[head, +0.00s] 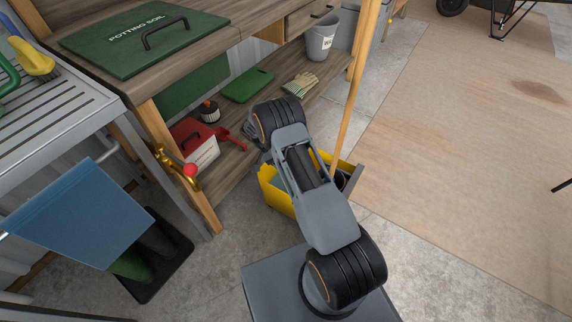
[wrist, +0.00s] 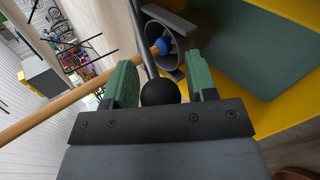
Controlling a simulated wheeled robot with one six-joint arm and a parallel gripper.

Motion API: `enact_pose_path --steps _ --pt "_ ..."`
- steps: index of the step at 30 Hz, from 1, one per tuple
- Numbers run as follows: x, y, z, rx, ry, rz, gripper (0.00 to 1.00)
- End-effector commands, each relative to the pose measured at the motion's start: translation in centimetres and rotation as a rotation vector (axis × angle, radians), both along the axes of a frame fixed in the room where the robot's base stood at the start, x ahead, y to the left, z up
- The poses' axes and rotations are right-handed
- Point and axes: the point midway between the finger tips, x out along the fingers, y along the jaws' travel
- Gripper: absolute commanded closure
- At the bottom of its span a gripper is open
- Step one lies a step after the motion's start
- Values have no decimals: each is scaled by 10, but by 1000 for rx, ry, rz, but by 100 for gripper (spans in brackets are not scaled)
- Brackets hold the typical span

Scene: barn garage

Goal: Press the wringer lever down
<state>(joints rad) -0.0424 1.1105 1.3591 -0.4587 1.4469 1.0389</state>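The yellow mop bucket (head: 277,195) stands on the concrete floor, partly hidden behind my arm in the head view. Its yellow wall (wrist: 285,110) fills the right of the wrist view. The grey wringer cone (wrist: 177,38) has a blue mop end in it; its grey edge also shows in the head view (head: 352,180). The wringer lever (wrist: 141,40) is a grey rod ending in a black ball knob (wrist: 160,92). My gripper (wrist: 163,82) has its green-padded fingers apart, one on each side of the knob. Firm contact is not visible. My arm hides the gripper in the head view.
The wooden mop handle (head: 355,90) leans up from the bucket and crosses left in the wrist view (wrist: 50,105). A wooden workbench (head: 225,35) with a lower shelf stands behind. A blue panel (head: 85,215) is at left. The plywood floor (head: 460,150) at right is mostly clear.

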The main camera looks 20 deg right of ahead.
Motion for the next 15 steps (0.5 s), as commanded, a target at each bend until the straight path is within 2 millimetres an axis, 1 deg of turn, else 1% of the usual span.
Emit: enact_pose_path --steps 1,2,10,13,15 --pt "0 0 0 0 0 1 44" --pt "0 0 0 0 0 1 41" --pt "1 2 2 -1 0 2 41" --pt "6 5 7 0 -1 2 41" --pt "12 9 14 -1 -1 1 41"
